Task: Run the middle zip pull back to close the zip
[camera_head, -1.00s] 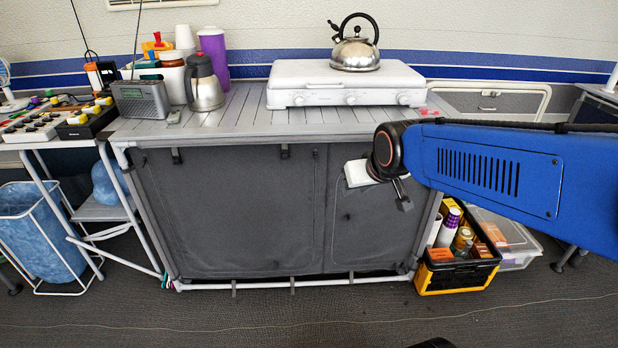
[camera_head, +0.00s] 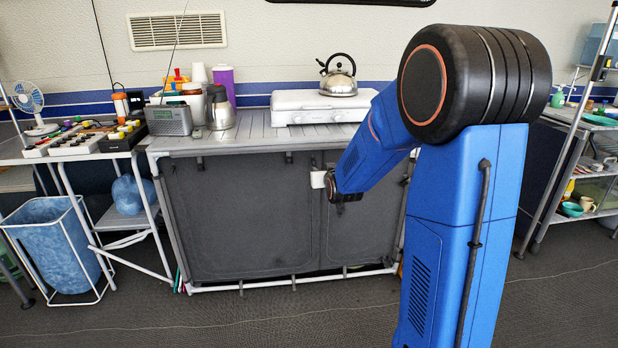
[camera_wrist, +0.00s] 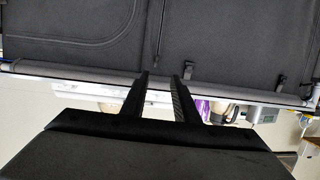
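A dark grey fabric cabinet front (camera_head: 240,215) hangs under the grey slatted counter. A thin vertical seam (camera_head: 319,235), seemingly the middle zip, divides its left panel from the narrower right one. In the wrist view, which is upside down, the zip line (camera_wrist: 160,32) runs up the fabric beyond the fingers. The zip pull is too small to make out surely. My gripper (camera_wrist: 168,76) is open, with its two dark fingers apart and nothing between them. In the head view it is beside the upper right panel, its fingertips hard to make out.
The counter (camera_head: 255,135) carries a white hob (camera_head: 310,108), kettle (camera_head: 338,78), flask (camera_head: 219,108) and radio (camera_head: 168,120). A blue-lined bin (camera_head: 55,255) stands left. Shelves (camera_head: 590,180) stand right. Floor (camera_head: 250,325) in front is clear.

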